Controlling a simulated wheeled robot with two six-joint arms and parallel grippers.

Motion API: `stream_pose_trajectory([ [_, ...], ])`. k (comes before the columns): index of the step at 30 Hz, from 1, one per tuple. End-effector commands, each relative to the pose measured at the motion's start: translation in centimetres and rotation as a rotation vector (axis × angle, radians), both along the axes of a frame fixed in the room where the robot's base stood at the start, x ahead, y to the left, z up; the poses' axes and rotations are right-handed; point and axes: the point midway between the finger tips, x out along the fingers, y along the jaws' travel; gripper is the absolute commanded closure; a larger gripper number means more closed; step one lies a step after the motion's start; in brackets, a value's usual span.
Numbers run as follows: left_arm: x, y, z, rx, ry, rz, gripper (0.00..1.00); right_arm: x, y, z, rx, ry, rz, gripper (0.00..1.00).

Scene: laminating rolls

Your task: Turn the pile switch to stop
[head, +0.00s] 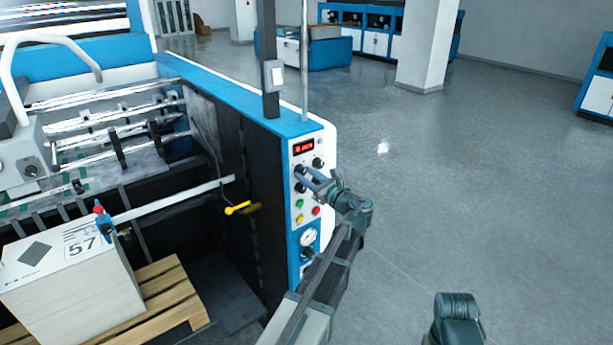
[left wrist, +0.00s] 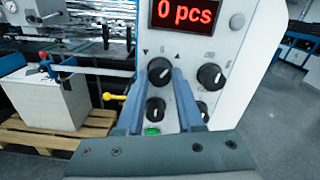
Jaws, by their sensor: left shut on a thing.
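The control panel shows on the end of the blue and white machine. A black knob with a white pointer (left wrist: 155,65), at the upper left of the panel's knobs, has a down-triangle mark and a "0" above it; I take it for the pile switch. My left gripper (head: 302,177) reaches the panel from the right in the head view. In the left wrist view, its two blue-grey fingers (left wrist: 168,72) are shut on this knob and partly hide it. The exact pointer angle is hard to tell.
A red "0 pcs" display (left wrist: 186,15) sits above the knobs. Other black knobs (left wrist: 211,76), green, red and yellow buttons and a gauge (head: 308,238) are close by. A yellow handle (head: 238,208) and a pallet (head: 165,300) with a stack stand left. Floor on the right is clear.

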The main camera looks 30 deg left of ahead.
Motion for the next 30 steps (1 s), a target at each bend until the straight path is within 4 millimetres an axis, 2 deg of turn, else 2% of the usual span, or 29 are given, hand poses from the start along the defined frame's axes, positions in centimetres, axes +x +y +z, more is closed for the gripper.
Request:
stream_pose_trajectory([
  [15, 0.04, -0.05, 0.01, -0.158, -0.379, 0.000, 1.00, 0.00, 0.00, 0.02, 0.000, 0.000, 0.000, 0.50],
  [30, 0.04, -0.05, 0.00, -0.222, -0.534, 0.001, 1.00, 0.00, 0.00, 0.03, 0.000, 0.000, 0.000, 0.50],
])
